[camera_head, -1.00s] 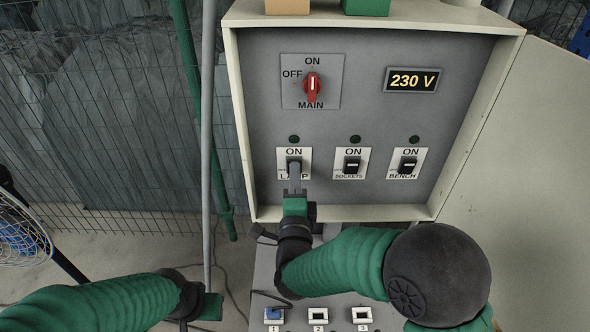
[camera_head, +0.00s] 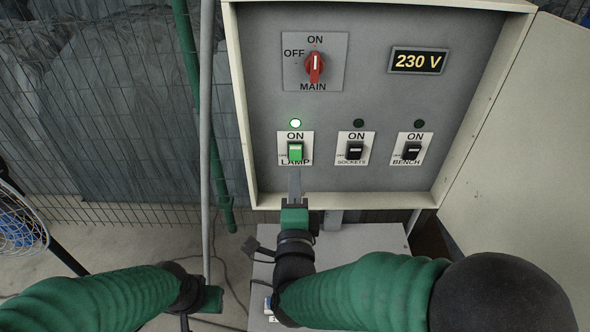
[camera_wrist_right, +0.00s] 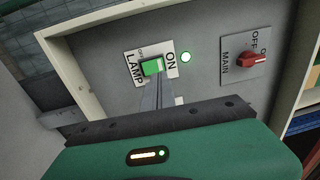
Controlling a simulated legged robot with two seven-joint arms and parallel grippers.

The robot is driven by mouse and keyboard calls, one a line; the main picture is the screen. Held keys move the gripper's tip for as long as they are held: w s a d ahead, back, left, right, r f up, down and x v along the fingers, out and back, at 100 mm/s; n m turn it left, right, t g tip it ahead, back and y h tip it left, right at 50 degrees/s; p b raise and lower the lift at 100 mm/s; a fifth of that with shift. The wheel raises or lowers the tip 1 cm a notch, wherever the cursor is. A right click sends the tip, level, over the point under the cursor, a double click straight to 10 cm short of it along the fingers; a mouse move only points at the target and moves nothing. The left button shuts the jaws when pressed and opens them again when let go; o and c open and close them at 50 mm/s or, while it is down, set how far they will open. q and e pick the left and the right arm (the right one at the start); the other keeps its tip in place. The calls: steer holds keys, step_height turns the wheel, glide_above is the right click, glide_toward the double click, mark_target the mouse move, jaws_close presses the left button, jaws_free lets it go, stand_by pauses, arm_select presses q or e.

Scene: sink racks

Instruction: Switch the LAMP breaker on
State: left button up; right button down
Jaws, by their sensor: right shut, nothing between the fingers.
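The LAMP breaker (camera_head: 295,151) is at the left of the lower row in the open panel. Its toggle shows green, and the round light (camera_head: 295,123) above it is lit green. The breaker also shows in the right wrist view (camera_wrist_right: 152,68), with its lit light beside it. My right gripper (camera_head: 295,170) is shut and empty, its fingertips just below the LAMP toggle; whether they touch it I cannot tell. My left gripper (camera_head: 212,300) is low at the left, away from the panel; its fingers are not clear.
The red MAIN knob (camera_head: 315,67) points up toward ON, and the display (camera_head: 417,61) reads 230 V. The SOCKETS breaker (camera_head: 355,150) and BENCH breaker (camera_head: 412,150) are black with dark lights. The cabinet door (camera_head: 520,150) stands open at the right.

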steer(key=s, duration=0.2)
steer(key=s+b, duration=0.1)
steer(key=s, duration=0.2)
steer(key=shift+d+f, duration=0.15)
steer(key=shift+w, duration=0.1)
